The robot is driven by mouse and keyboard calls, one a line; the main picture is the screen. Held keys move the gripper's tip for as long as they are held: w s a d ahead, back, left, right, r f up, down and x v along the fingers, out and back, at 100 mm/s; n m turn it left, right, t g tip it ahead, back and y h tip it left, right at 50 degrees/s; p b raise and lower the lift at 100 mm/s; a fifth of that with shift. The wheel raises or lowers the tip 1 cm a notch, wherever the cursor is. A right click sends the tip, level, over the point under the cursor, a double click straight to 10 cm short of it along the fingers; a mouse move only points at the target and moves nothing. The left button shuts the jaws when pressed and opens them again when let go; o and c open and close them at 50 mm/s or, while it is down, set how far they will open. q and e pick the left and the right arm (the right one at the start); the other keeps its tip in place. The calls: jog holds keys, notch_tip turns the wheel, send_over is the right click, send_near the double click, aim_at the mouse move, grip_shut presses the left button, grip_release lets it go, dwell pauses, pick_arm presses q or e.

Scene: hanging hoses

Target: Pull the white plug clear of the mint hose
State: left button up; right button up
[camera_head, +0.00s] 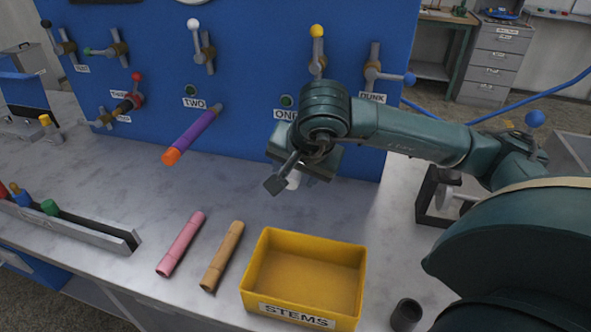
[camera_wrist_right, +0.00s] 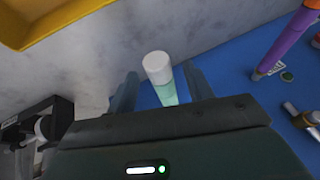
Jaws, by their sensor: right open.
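The white plug (camera_wrist_right: 157,66) caps the end of the mint hose (camera_wrist_right: 167,94) in the right wrist view. The hose comes from the blue panel side and its lower part is hidden by my gripper body. My right gripper (camera_wrist_right: 162,82) is open, with one finger on each side of the hose and plug and gaps showing. In the head view my right gripper (camera_head: 287,180) is in front of the panel near the ONE label. A bit of the white plug (camera_head: 293,181) shows beneath it; the mint hose is mostly hidden there. My left gripper is not in view.
A purple hose (camera_head: 193,134) with an orange plug (camera_head: 171,157) juts from the panel to the left. A yellow STEMS bin (camera_head: 257,270), a pink tube (camera_head: 181,244) and a tan tube (camera_head: 222,256) are on the counter. A dark cup (camera_head: 406,315) stands right of the bin.

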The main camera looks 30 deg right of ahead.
jog(key=c, duration=1)
jog(key=o, duration=1)
